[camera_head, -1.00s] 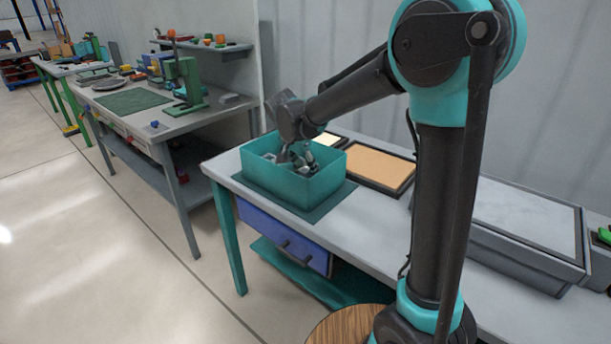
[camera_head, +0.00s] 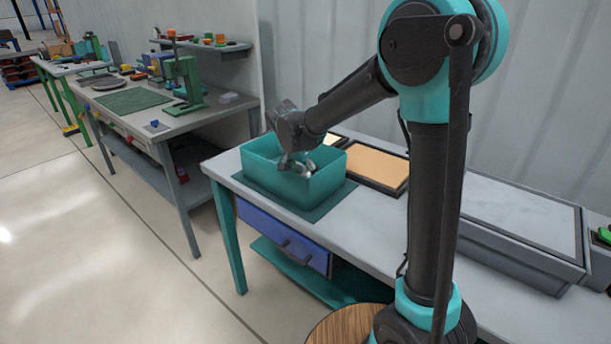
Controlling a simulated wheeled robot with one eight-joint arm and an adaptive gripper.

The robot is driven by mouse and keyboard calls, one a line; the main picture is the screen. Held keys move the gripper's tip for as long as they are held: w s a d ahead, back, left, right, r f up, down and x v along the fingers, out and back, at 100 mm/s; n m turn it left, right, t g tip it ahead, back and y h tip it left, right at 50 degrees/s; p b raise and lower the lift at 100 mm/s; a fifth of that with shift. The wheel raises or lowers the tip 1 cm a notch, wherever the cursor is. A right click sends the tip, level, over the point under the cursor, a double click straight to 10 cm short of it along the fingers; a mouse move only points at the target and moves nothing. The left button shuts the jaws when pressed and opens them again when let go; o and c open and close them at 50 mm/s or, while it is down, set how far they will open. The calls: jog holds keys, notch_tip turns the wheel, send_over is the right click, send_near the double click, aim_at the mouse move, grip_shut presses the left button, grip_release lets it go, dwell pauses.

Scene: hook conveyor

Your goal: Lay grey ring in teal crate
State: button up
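The teal crate (camera_head: 293,187) stands on a dark green mat at the left end of the grey table. My gripper (camera_head: 297,167) points down into the crate, with its fingers partly below the rim. The fingers are small and partly hidden, so I cannot tell whether they are open or shut. Greyish shapes show around the fingertips inside the crate, but I cannot make out the grey ring for certain.
An orange-tan panel in a dark frame (camera_head: 376,164) lies right of the crate. A grey bin with a pale top (camera_head: 520,225) stands further right. A second workbench (camera_head: 175,118) with a green press (camera_head: 186,85) is at the left. A metal wall runs behind.

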jog(key=v, duration=1.2)
jog(key=shift+r, duration=0.1)
